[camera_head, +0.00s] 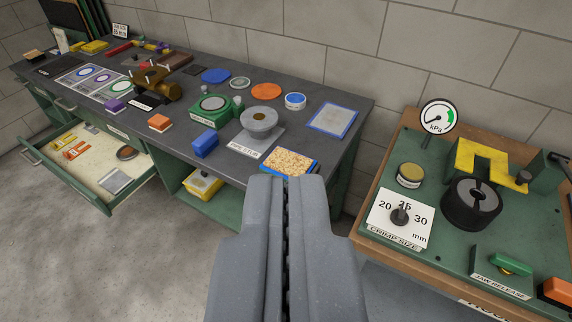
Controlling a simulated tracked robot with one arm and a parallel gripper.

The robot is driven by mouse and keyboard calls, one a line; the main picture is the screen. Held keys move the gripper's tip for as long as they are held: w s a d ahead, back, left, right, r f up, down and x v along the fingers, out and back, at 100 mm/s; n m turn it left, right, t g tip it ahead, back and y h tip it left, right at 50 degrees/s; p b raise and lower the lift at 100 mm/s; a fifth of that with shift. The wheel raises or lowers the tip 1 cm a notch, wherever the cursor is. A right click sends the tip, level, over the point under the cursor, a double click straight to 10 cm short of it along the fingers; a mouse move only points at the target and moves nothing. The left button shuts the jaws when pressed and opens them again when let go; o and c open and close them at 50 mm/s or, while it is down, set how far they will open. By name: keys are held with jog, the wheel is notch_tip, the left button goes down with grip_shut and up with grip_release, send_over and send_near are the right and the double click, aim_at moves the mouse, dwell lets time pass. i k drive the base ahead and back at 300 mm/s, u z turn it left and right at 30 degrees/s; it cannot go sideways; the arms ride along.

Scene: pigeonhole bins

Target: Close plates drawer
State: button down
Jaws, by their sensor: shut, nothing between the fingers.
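One drawer (73,189) of the green workbench stands pulled out at the left, over the floor. It has a pale inside, a green front and a metal handle (30,155). Orange pieces, a dark round thing and a flat grey piece lie in it. I cannot read a label that names it as the plates drawer. A second handle (66,105) shows further back on a front that looks closed. My gripper (287,180) is shut and empty. It is in front of the bench's near right corner, well to the right of the open drawer and not touching it.
A yellow bin (202,184) sits on the shelf below. At the right stands a crimp station (432,245). Floor is clear before the drawer.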

aim_at(82, 173)
jog(key=u, duration=1.35)
jog(key=i, duration=3)
jog(key=u, duration=0.05)
